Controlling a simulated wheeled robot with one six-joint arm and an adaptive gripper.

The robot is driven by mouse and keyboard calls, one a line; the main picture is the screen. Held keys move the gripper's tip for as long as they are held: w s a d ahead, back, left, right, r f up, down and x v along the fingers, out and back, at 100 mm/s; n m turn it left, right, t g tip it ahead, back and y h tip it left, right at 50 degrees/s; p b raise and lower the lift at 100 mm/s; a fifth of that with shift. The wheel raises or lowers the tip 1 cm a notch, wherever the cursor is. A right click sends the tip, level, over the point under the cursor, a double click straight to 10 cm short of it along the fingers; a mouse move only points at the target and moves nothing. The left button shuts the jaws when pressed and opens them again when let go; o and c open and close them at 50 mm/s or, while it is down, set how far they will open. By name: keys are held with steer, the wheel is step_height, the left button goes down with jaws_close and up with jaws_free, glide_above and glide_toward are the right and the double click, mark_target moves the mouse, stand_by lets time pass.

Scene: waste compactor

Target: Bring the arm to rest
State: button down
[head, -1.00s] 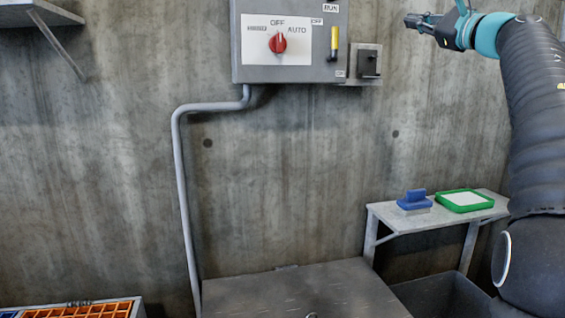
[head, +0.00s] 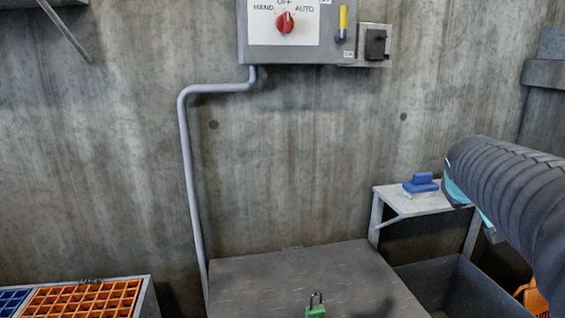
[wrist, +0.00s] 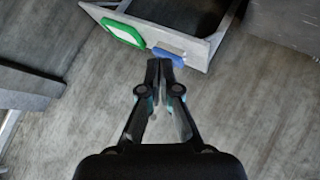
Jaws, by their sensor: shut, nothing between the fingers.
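My arm (head: 510,190) reaches in from the right edge in the head view and bends down in front of the small wall shelf. My gripper is hidden there behind the arm. In the wrist view my gripper (wrist: 166,66) is shut and empty, with its fingertips together. It points toward the shelf (wrist: 195,52), apart from it as far as I can tell.
The control box (head: 295,50) with a red selector knob (head: 285,23) hangs on the concrete wall. A green padlock (head: 315,308) is at the front of a dark metal top (head: 290,275). A dark bin (head: 460,285) stands to its right. An orange grid crate (head: 85,298) is at the left.

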steer(key=s+a+f+g+y, duration=0.1)
steer(key=s+a+f+y, duration=0.2)
steer(key=s+a+f, duration=0.4)
steer(key=s+a+f+m+g+y, duration=0.1)
steer(key=s+a+f, duration=0.6)
steer(key=s+a, duration=0.7)
steer(key=shift+s+a+f+g+y+p, duration=0.2)
steer(key=shift+s+g+y+p, duration=0.25)
steer(key=shift+s+y, duration=0.55)
